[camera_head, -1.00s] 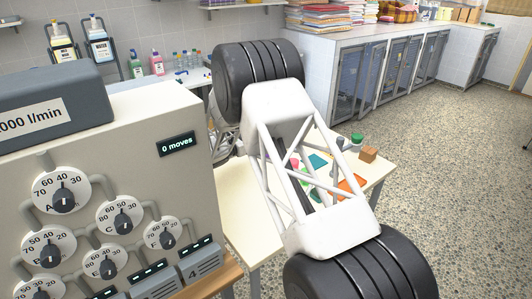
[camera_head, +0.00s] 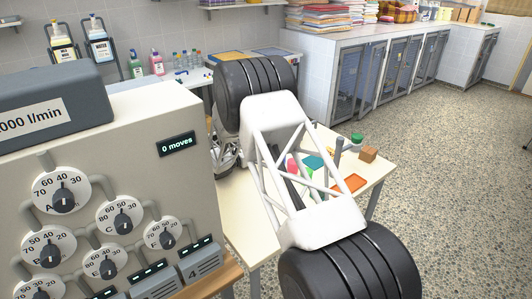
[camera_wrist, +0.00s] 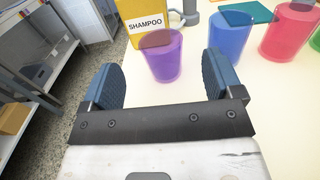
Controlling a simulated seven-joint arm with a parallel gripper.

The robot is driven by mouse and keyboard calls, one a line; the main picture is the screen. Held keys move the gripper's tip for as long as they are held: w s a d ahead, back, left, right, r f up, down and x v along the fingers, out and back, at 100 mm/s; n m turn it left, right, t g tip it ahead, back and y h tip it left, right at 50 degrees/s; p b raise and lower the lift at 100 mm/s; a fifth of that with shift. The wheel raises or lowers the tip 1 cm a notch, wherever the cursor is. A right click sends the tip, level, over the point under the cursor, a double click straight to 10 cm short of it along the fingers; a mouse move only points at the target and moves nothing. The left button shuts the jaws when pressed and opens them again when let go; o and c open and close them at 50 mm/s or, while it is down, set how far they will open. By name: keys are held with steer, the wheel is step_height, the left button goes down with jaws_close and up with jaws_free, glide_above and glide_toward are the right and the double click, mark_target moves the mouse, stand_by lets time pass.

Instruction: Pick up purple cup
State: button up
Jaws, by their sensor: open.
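The purple cup (camera_wrist: 164,62) stands upright on the cream table in the wrist view, translucent, with something brownish showing at its top. My gripper (camera_wrist: 158,78) is open, its two blue-padded fingers apart. The cup shows just beyond the fingertips, roughly centred between them, and nothing is held. In the head view my arm covers the gripper and I cannot make out the purple cup there.
Right of the purple cup stand a blue cup (camera_wrist: 231,38) and a red cup (camera_wrist: 290,32). A yellow shampoo box (camera_wrist: 143,22) is close behind it. An orange tray (camera_head: 349,184) and a brown block (camera_head: 368,154) lie on the table (camera_head: 245,215).

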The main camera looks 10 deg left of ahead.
steer(key=shift+x, duration=3.1)
steer(key=c, duration=1)
